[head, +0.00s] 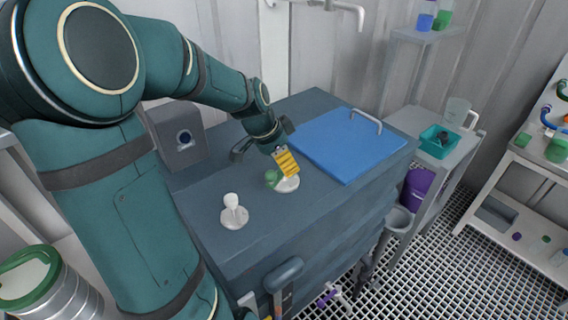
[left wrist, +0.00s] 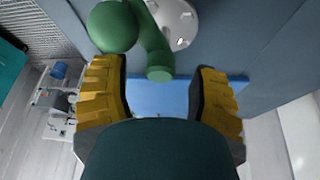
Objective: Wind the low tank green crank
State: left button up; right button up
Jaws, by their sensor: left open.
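The green crank (head: 272,178) sits on a round white base (head: 290,186) on top of the low blue-grey tank (head: 255,245). In the left wrist view the crank (left wrist: 151,38) shows a round knob and a bent arm, with the perforated white base (left wrist: 178,18) behind it. My left gripper (head: 286,163) is at the crank, its yellow pads partly covering it. In the left wrist view my left gripper (left wrist: 160,78) is open, and the crank's near end appears between the fingertips. I cannot tell whether they touch. My right gripper is not in view.
A white knob on a round base (head: 234,213) stands on the tank's near left. A blue lid (head: 345,148) with a metal handle covers the right part. A grey box (head: 178,138) stands at the back left. A side table (head: 455,155) holds a teal tray (head: 438,141).

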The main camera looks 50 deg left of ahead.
pick_arm(q)
jog(key=shift+w+f, duration=0.15)
jog(key=shift+f, duration=0.3)
grip_shut()
jog(key=shift+m+g+h+b, duration=0.4)
jog(key=shift+m+h+b, duration=0.3)
jog(key=shift+m, duration=1.4)
grip_release()
jog(key=shift+w+d, duration=0.1)
jog(key=shift+r, duration=0.15)
